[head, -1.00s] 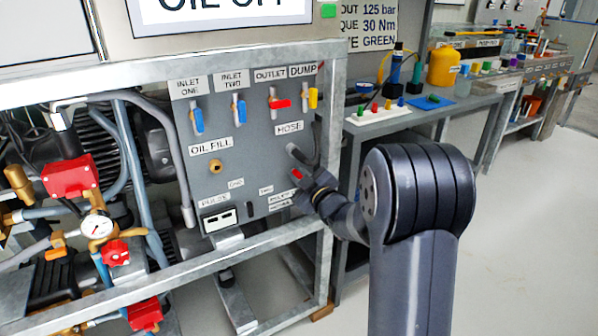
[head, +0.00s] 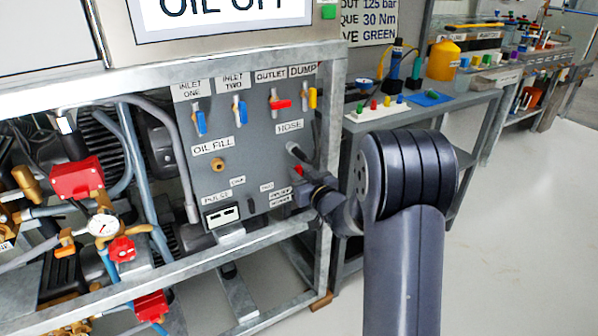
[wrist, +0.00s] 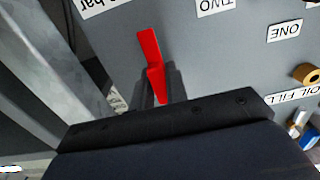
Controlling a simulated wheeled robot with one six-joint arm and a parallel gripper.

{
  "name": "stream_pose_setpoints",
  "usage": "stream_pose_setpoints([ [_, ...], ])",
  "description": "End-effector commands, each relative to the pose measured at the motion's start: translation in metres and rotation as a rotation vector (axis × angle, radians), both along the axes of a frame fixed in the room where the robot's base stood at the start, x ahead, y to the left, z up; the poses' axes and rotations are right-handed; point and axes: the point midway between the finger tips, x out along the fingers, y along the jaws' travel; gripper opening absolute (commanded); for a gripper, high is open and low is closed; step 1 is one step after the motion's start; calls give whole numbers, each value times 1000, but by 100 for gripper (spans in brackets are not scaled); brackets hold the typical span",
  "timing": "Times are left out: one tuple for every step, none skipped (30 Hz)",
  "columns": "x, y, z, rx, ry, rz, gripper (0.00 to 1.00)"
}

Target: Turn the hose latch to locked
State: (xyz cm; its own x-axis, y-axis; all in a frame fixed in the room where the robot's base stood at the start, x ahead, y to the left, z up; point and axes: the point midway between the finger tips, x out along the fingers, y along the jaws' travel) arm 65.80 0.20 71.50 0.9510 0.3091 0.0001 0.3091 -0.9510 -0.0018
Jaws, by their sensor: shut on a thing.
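The hose latch is a red lever; a small part of it (head: 298,170) shows below the HOSE label (head: 289,126) on the grey panel. In the wrist view the red latch (wrist: 150,57) stands out from the panel, its lower end between my fingers. My gripper (wrist: 158,88) is shut on it. In the head view my gripper (head: 300,185) is at the panel's lower right, mostly hidden by my wrist. A grey hose fitting (head: 293,148) sits just above the latch. Whether the latch is at locked cannot be read.
A metal frame (head: 200,68) surrounds the panel, its right post close to my wrist. Blue, red and yellow valve levers (head: 280,103) sit higher up. Red-valved pumps and a gauge (head: 103,225) are at left. A bench (head: 452,108) stands behind right; the right floor is clear.

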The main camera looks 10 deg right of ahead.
Motion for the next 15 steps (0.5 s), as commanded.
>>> stream_pose_setpoints([
  [0, 0, 1, 6, 1, 0, 0],
  [0, 0, 1, 9, 2, 0, 0],
  [0, 0, 1, 12, 3, 0, 0],
  [0, 0, 0, 14, 3, 0, 0],
  [0, 0, 0, 15, 4, 0, 0],
  [0, 0, 0, 16, 4, 0, 0],
  [0, 0, 0, 16, 4, 0, 0],
  [0, 0, 0, 16, 4, 0, 0],
  [0, 0, 0, 16, 4, 0, 0],
  [0, 0, 0, 16, 4, 0, 0],
  [0, 0, 0, 16, 4, 0, 0],
  [0, 0, 0, 16, 4, 0, 0],
  [0, 0, 0, 15, 4, 0, 0],
  [0, 0, 0, 15, 4, 0, 0],
  [0, 0, 0, 15, 4, 0, 17],
])
